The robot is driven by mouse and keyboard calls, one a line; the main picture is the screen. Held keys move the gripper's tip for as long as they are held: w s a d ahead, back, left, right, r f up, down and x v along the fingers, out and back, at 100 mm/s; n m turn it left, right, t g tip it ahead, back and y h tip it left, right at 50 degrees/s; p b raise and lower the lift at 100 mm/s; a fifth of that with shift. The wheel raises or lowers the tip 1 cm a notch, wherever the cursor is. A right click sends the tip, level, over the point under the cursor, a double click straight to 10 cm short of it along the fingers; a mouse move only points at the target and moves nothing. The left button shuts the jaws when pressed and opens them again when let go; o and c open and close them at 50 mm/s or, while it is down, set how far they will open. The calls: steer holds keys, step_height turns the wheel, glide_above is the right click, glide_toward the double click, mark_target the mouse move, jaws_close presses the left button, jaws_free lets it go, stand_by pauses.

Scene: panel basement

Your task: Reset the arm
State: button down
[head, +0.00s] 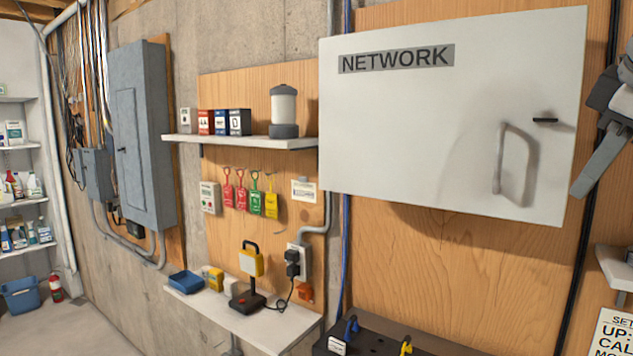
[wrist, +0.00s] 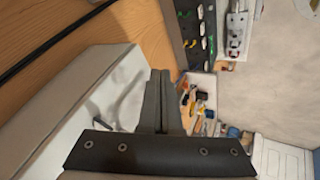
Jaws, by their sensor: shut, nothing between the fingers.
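My arm's end shows at the right edge of the head view, beside the network cabinet (head: 440,120). My gripper (head: 582,190) points down and left there, close to the cabinet's right edge in the picture. In the wrist view my gripper (wrist: 160,75) has its two grey fingers together, with nothing between them. The white cabinet face (wrist: 110,95) with its handle lies left of and behind the fingers in that view. I cannot tell the exact gap between the gripper and the cabinet.
A wall shelf (head: 240,142) holds small boxes and a lantern (head: 284,110). A lower shelf (head: 250,318) carries a blue tray (head: 186,282) and a work lamp (head: 250,265). Open floor (head: 80,325) shows at the lower left.

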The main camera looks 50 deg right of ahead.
steer(key=w+a+f+n+t+y+b, duration=0.1)
steer(key=w+a+f, duration=0.35)
steer(key=w, duration=0.35)
steer(key=w+a+f+n+t+y, duration=0.1)
steer(key=w+a+f, duration=0.2)
steer(key=w+a, duration=0.35)
steer(key=w+a+f+n+t+y+b, duration=0.1)
steer(key=w+a+f, duration=0.2)
steer(key=w, duration=0.6)
steer(key=w+a+f+y+b, duration=0.1)
steer(key=w+a+f, duration=0.1)
steer(key=a+f, duration=0.9)
steer(key=w+a+f+g+y, duration=0.1)
steer(key=w+a+f+y, duration=0.1)
steer(key=a+f, duration=1)
steer(key=shift+w+b, duration=0.25)
steer(key=shift+b, duration=0.15)
steer(key=shift+d+m, duration=0.15)
steer(key=shift+m, duration=0.15)
